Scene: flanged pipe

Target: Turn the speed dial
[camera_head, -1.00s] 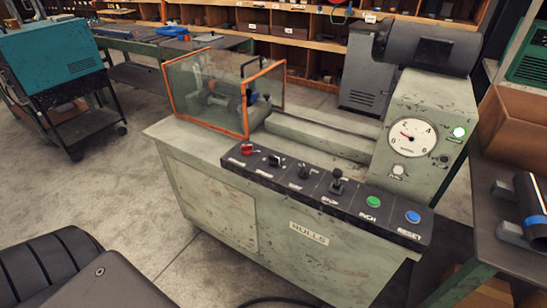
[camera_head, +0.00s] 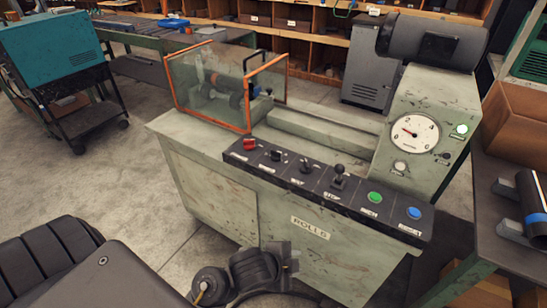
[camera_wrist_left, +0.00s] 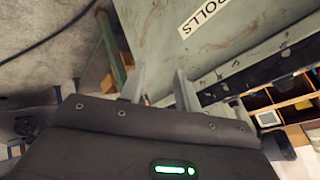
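The machine's dark control panel (camera_head: 330,193) carries a red knob (camera_head: 249,145), black selector knobs (camera_head: 277,156) and (camera_head: 306,167), a black lever (camera_head: 338,176), a green button (camera_head: 375,197) and a blue button (camera_head: 413,213). A round white gauge (camera_head: 415,134) with a needle is on the right housing, with a small black knob (camera_head: 443,157) beside it. My left gripper (camera_wrist_left: 158,82) is open and empty in the left wrist view, near the machine's front, below the panel. My right gripper is out of view.
An orange-framed clear guard (camera_head: 225,90) stands on the machine's left. A plate marked ROLLS (camera_head: 310,228) is on its front face. A side table (camera_head: 490,235) with a dark pipe is close on the right.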

